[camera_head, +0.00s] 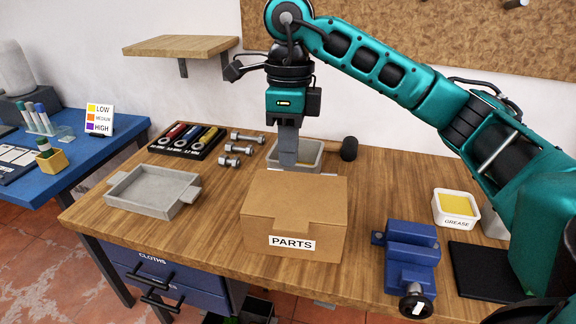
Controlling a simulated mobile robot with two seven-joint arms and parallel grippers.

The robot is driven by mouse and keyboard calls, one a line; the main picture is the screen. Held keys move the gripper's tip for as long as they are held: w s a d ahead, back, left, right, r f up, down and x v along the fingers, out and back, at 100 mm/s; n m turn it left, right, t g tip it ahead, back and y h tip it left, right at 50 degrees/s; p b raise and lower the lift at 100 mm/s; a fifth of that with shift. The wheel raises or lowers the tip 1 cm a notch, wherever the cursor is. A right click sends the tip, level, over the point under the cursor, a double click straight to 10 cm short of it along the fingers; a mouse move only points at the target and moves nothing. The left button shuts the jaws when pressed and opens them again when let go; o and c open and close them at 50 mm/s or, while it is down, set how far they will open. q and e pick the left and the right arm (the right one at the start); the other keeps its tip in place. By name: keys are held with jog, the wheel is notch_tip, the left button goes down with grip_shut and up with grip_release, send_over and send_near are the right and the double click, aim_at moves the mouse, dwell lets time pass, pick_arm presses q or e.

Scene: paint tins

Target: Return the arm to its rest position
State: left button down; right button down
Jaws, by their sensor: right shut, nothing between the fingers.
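My right arm reaches in from the right over the wooden workbench (375,185). My right gripper (288,163) points straight down, its fingers shut and empty. It is above or just behind the back edge of the cardboard PARTS box (293,215), in front of a grey bin (309,157). The box hides what lies right below the fingertips, so I cannot tell whether they touch anything. My left gripper is not in view.
A grey tray (153,191) lies at the bench's left. Bolts (233,148) and a black tool tray (187,140) lie behind. A blue vise (410,257), a GREASE tub (456,208) and a black mat (482,270) are at the right. A wall shelf (181,46) hangs at upper left.

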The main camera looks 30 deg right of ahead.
jog(key=shift+r, duration=0.4)
